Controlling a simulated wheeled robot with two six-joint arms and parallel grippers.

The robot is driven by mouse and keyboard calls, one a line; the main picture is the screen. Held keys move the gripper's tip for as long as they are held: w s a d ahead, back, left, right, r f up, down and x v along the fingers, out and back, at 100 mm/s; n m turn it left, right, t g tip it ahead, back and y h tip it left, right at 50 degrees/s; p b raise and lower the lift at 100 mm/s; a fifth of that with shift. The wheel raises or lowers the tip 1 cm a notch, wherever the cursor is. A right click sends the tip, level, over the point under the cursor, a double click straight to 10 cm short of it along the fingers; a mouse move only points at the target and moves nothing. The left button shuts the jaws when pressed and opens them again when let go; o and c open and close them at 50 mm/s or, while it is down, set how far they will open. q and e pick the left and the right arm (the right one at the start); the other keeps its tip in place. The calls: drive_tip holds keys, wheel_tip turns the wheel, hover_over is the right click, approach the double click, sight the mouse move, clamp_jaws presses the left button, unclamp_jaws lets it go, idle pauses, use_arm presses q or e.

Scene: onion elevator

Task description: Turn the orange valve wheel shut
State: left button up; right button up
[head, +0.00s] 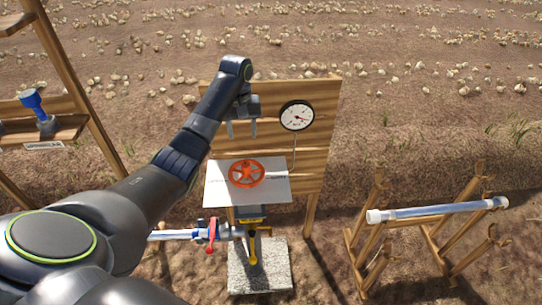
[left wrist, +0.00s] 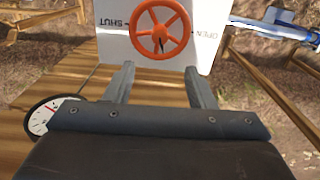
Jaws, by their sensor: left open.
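The orange valve wheel (head: 246,173) lies on a white plate (head: 275,185) in front of a wooden board. The wheel also shows in the left wrist view (left wrist: 160,27), with the word SHUT on its left and OPEN on its right. My left gripper (head: 241,130) is open and empty. It hangs in front of the board, behind the wheel and apart from it. In the left wrist view its two fingers (left wrist: 160,82) are spread and point toward the wheel. My right gripper is not in view.
A round gauge (head: 297,116) is mounted on the wooden board (head: 315,150). Below the plate are pipes with a red handle (head: 212,235) and a yellow handle (head: 252,250). A wooden rack holding a clear tube (head: 435,210) stands right. A shelf with a blue-topped item (head: 33,101) stands left.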

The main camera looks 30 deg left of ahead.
use_arm(q)
drive_tip(key=r, duration=0.1)
drive_tip(key=b, duration=0.6)
approach(246, 164)
drive_tip(key=shift+s, duration=0.1)
wheel_tip(246, 164, down, 12)
drive_tip(key=shift+r+p, duration=0.25)
drive_tip(key=shift+p, duration=0.55)
drive_tip(key=c, duration=1)
drive_tip(key=shift+o, duration=0.2)
drive_tip(key=shift+r, duration=0.1)
